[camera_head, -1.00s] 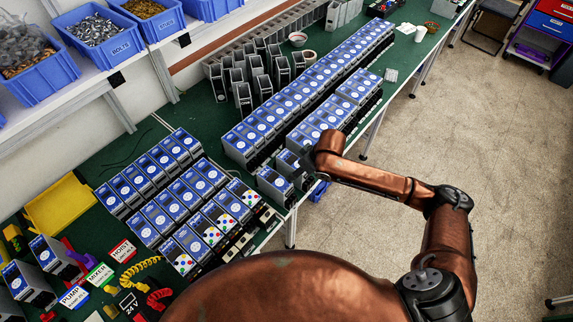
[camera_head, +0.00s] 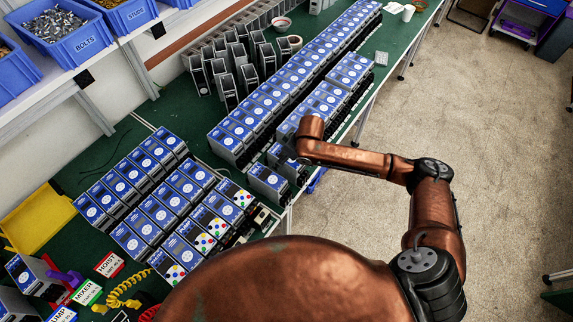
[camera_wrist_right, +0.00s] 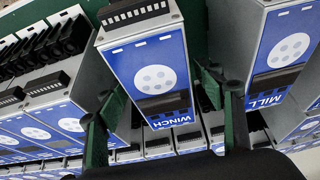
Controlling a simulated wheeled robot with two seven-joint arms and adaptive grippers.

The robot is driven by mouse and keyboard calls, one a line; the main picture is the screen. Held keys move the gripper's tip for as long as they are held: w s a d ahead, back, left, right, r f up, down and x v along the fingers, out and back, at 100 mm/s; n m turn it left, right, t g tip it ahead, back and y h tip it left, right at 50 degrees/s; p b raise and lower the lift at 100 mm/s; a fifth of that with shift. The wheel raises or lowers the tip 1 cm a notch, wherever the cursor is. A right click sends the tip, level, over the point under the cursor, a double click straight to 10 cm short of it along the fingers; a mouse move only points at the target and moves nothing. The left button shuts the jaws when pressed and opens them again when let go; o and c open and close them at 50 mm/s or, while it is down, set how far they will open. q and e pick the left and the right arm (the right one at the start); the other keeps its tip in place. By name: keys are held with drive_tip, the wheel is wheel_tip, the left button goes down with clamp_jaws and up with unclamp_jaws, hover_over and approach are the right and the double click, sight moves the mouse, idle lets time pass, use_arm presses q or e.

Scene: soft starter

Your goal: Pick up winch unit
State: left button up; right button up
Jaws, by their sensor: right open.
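The winch unit (camera_wrist_right: 154,68) is a grey box with a blue face, a white dotted disc and the word WINCH, in the middle of the right wrist view. My right gripper (camera_wrist_right: 162,92) is open, with one finger on each side of the unit's lower part; contact cannot be told. In the head view, the end of my right arm (camera_head: 309,136) is over a small pair of blue-faced units (camera_head: 268,180) near the table's front edge. Their labels are too small to read there, and the arm partly hides them. My left gripper is not in view.
A mill unit (camera_wrist_right: 281,50) stands close to the right of the winch unit. Other blue-faced units fill the wrist view's left and lower edge. Long rows of units (camera_head: 255,112) and a block of units (camera_head: 150,205) crowd the green table. Open floor (camera_head: 480,130) lies right.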

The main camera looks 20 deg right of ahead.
drive_tip(key=shift+x, duration=1.6)
drive_tip(key=shift+s, duration=0.1)
drive_tip(key=shift+f+p, duration=0.25)
drive_tip(key=shift+p, duration=0.15)
drive_tip(key=shift+c, duration=0.2)
drive_tip(key=shift+r, duration=0.1)
clamp_jaws()
